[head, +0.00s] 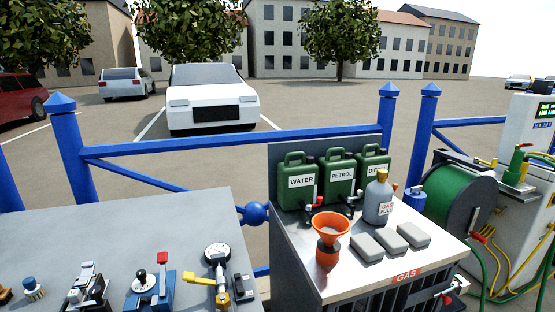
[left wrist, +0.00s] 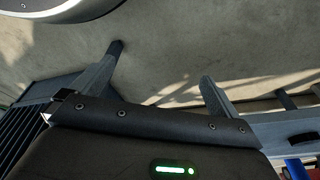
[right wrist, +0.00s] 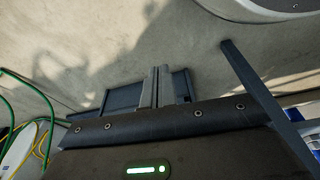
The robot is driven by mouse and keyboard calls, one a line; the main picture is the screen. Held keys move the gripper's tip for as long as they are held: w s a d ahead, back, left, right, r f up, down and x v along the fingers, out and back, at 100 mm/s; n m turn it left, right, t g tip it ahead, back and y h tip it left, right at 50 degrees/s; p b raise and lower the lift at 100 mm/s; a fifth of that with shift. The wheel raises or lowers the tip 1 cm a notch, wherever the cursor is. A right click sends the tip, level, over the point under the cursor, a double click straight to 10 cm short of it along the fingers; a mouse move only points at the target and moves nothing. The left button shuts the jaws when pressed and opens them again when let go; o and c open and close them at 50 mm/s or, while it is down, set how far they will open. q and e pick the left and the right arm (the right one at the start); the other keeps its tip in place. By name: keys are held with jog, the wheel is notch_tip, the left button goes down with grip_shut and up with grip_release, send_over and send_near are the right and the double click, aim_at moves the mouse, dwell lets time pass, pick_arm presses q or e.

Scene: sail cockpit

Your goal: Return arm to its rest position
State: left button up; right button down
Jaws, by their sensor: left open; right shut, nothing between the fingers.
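Neither of my arms shows in the head view. In the left wrist view my left gripper (left wrist: 161,62) has its two fingers spread wide, with only bare ground between them. In the right wrist view my right gripper (right wrist: 155,74) has its fingers pressed together, with nothing held. Both grippers hang over paved ground, apart from the benches. A curved pale grey body, perhaps part of my base, shows at the top edge of each wrist view.
In the head view a grey bench (head: 120,228) with levers and a gauge stands left. A cabinet (head: 308,262) bears green cans (head: 300,180), an orange funnel (head: 328,232) and a gas bottle (head: 379,203). A green hose reel (head: 455,200) stands right. A blue fence (head: 215,143) runs behind.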

pick_arm(q)
jog(key=s+a+f+p, duration=0.1)
jog(key=s+f+p, duration=0.2)
jog(key=s, duration=0.3)
jog(key=s+a+f+g+p, duration=0.1)
jog(key=s+a+f+p, duration=0.1)
jog(key=s, duration=0.4)
jog(key=s+a+f+p, duration=0.1)
jog(key=s+f+p, duration=0.2)
jog(key=s+p, duration=0.2)
jog(key=shift+s+a+f+p, duration=0.25)
jog(key=shift+s+f+p, duration=0.15)
jog(key=shift+p, duration=0.35)
pick_arm(e)
jog(key=s+d+f, duration=0.2)
jog(key=s+f, duration=0.2)
jog(key=s, duration=0.5)
jog(key=s+d+f+g, duration=0.1)
jog(key=s+f, duration=0.3)
jog(key=s, duration=0.5)
jog(key=shift+d+f, duration=0.4)
jog(key=shift+d, duration=0.4)
